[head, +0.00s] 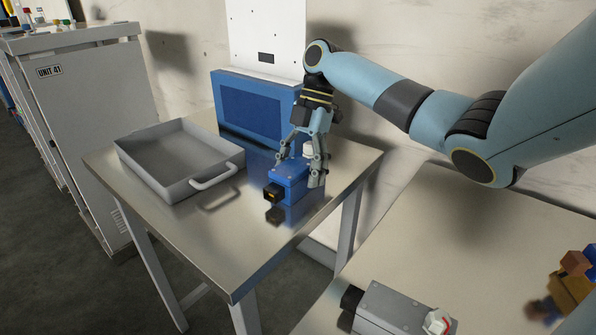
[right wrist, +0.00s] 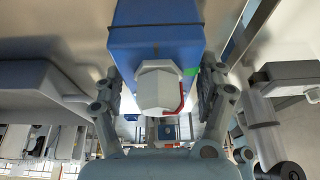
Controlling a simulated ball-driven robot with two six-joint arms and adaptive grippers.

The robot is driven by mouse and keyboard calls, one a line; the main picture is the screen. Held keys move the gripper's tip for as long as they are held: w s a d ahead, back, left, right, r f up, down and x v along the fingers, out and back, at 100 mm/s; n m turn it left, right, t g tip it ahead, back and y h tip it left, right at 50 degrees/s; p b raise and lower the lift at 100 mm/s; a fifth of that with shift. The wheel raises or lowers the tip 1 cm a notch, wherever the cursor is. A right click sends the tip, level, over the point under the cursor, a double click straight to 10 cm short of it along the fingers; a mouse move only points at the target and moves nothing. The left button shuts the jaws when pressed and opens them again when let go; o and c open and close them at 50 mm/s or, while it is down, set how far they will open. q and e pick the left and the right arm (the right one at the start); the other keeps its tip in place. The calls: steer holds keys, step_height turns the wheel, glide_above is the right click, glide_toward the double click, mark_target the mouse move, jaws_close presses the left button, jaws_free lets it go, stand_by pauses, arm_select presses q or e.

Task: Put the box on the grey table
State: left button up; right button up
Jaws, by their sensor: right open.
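A blue box (head: 290,187) with a dark yellow-centred nozzle at its front stands on the metal-topped table (head: 250,255). In the right wrist view the blue box (right wrist: 155,45) has a white faceted knob (right wrist: 158,88) with a red strip, lying between my fingers. My right gripper (head: 300,168) points down over the box, its open fingers on either side of the knob. It also shows in the right wrist view (right wrist: 160,92). I cannot tell whether the fingers touch anything. My left gripper is not in view.
A grey tray (head: 180,188) with handles is left of the box. A blue panel (head: 255,108) stands behind it. The metal table's front is clear.

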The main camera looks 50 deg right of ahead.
steer(key=v, duration=1.1)
steer(key=shift+d+r+b, duration=0.15)
steer(key=shift+b, duration=0.25)
